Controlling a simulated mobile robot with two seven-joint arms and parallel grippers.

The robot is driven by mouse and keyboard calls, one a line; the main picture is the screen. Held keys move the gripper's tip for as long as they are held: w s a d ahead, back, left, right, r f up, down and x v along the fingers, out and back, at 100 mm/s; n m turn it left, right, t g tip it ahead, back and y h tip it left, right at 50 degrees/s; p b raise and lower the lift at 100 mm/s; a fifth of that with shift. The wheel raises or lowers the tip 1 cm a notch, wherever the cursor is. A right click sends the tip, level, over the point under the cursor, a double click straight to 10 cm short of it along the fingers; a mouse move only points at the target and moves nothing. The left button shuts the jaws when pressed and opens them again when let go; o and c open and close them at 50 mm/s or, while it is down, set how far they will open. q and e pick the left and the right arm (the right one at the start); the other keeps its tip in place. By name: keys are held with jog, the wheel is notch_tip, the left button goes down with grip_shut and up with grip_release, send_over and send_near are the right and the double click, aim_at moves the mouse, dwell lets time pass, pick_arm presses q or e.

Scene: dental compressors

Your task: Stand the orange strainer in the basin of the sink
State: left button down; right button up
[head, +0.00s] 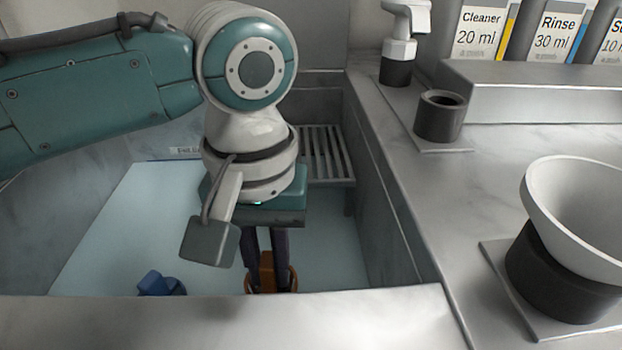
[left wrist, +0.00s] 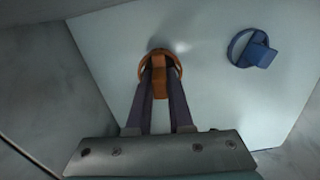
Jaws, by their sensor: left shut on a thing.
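The orange strainer (head: 287,279) is low in the basin of the sink (head: 110,240), partly hidden by the sink's front edge. In the left wrist view the orange strainer (left wrist: 146,74) shows as a ring with a raised middle part. My left gripper (head: 265,262) reaches down into the basin and is shut on that middle part, also seen in the left wrist view (left wrist: 163,88). The strainer appears at or close to the basin floor; I cannot tell whether it touches. My right gripper is not in view.
A blue strainer-like piece (head: 160,285) is in the basin to the left; it also shows in the left wrist view (left wrist: 254,50). A slatted rack (head: 326,155) is at the back of the basin. A white bowl (head: 580,215) on a black holder and a dark cup (head: 440,117) stand on the right counter.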

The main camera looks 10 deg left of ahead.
pick_arm(q)
jog(key=shift+f, duration=0.1)
dwell(0.3)
jog(key=shift+f+b, duration=0.65)
jog(key=shift+f, duration=0.6)
jog(key=c, duration=0.7)
grip_release()
jog(key=shift+c, duration=0.2)
jog(key=shift+f, duration=0.1)
jog(key=c, duration=0.4)
jog(key=shift+s+r+p, duration=0.15)
jog(key=shift+r+p, duration=0.65)
jog(key=shift+p, duration=0.2)
jog(key=shift+r+p, duration=3.25)
jog(key=shift+p, duration=0.7)
